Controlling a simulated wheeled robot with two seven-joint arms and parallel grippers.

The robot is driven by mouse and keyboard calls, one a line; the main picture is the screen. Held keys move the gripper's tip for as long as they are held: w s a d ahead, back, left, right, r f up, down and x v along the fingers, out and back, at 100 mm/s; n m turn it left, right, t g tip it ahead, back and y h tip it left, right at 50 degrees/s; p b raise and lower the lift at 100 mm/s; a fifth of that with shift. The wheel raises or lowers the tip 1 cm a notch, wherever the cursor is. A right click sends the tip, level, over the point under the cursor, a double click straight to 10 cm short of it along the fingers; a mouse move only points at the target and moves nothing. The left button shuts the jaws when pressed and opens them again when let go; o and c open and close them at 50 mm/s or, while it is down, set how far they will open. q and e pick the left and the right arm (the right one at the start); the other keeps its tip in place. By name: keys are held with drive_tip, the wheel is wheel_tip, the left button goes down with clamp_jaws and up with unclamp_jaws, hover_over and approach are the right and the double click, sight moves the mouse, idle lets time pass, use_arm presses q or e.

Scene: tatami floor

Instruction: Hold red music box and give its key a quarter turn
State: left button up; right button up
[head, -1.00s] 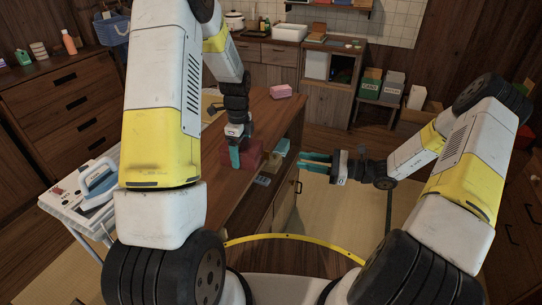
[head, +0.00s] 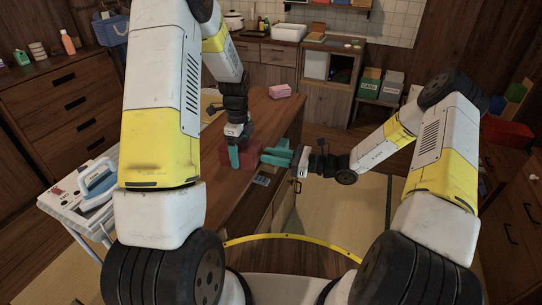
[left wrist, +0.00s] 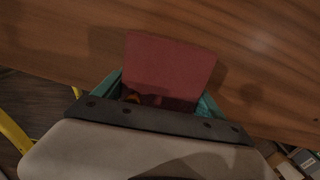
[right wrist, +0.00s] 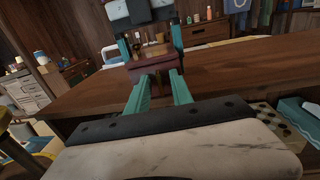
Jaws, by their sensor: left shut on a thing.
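The red music box (head: 246,151) is at the right edge of the wooden table, partly hidden in the head view by my left gripper (head: 235,157). In the left wrist view, the box (left wrist: 168,68) sits between the two teal fingers, which are shut on it. My right gripper (head: 277,155) is to the right of the box, beyond the table edge, its fingers pointing left at it. In the right wrist view, its fingers (right wrist: 160,88) are apart, with the box (right wrist: 152,62) just beyond the tips. I cannot make out the key clearly, nor whether the fingers touch it.
The table (head: 262,108) carries a pink stack (head: 280,91) farther back. A blue-grey item (head: 261,180) lies below the table's right edge. A white cart with an iron (head: 98,182) stands at the left. Tatami floor is open to the right.

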drive_tip(key=shift+a, duration=0.1)
clamp_jaws()
drive_tip(key=shift+m, duration=0.3)
drive_tip(key=m, duration=1.2)
drive_tip(key=shift+w+f+m, duration=0.1)
drive_tip(key=shift+w+m, duration=0.15)
drive_tip(key=shift+m, duration=0.15)
drive_tip(key=m, duration=0.4)
drive_tip(key=shift+f+m, duration=0.1)
drive_tip(key=shift+m, duration=0.2)
